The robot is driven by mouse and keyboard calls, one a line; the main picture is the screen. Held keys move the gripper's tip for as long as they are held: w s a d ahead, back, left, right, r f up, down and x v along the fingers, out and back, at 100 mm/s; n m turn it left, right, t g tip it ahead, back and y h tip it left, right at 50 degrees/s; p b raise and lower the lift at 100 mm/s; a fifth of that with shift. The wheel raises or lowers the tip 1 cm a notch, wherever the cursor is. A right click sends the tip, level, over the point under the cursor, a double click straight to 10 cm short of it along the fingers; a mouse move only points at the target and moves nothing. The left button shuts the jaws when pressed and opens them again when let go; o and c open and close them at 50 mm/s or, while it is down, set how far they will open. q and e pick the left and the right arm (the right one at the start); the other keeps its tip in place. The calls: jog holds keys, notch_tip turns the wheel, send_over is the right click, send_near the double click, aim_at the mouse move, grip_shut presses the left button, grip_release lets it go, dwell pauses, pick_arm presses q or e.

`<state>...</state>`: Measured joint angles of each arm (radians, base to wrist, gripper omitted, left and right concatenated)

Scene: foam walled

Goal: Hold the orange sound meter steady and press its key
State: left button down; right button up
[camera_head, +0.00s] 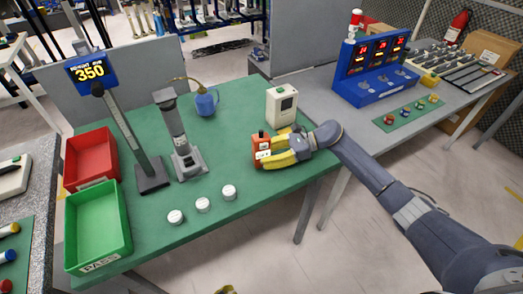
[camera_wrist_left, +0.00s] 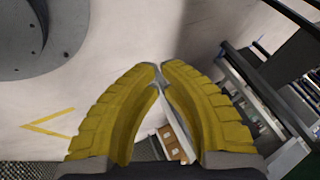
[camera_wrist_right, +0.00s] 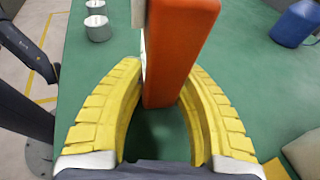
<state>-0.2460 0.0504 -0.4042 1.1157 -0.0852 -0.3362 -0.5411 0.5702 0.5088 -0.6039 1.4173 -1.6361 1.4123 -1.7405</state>
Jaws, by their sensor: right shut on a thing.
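The orange sound meter (camera_head: 262,150) is upright at the right part of the green table, with a pale face on its front and a dark top. In the right wrist view the meter (camera_wrist_right: 180,45) is between the yellow fingers, its pale face turned left. My right gripper (camera_head: 277,150) is shut on it. I cannot tell whether its base touches the table. The key cannot be made out. My left gripper (camera_wrist_left: 160,66) is empty, its fingertips together, with floor beyond them. A yellow bit at the head view's bottom edge seems to be its tip.
A cream box device (camera_head: 281,106) stands just behind the meter. Several white discs (camera_head: 203,205) lie in front. Red (camera_head: 91,157) and green (camera_head: 97,225) trays fill the left edge.

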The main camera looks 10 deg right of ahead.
aim_at(264, 146)
jog(key=shift+f, duration=0.1)
pick_arm(q)
jog(key=w+d+r+m+t+h, duration=0.1)
jog(key=w+d+r+m+t, duration=0.15)
jog(key=w+d+r, duration=0.5)
jog(key=w+d+r+m+t+h, duration=0.15)
jog(key=d+r+m, duration=0.25)
jog(key=r, duration=0.7)
jog(key=w+d+r+m+t+h, duration=0.1)
jog(key=w+d+r+m, duration=0.2)
jog(key=w+d+r, duration=0.45)
jog(key=d+r+m+t+h, duration=0.25)
jog(key=r+m+t, duration=0.4)
jog(key=r, duration=2.45)
jog(key=w+a+m, duration=0.1)
jog(key=w, duration=0.7)
jog(key=shift+w+g+y, duration=0.15)
jog(key=shift+g+y, duration=0.15)
jog(key=shift+g, duration=0.15)
jog(key=shift+w+a+r, duration=0.1)
jog(key=shift+w+a, duration=0.05)
jog(key=shift+w, duration=0.1)
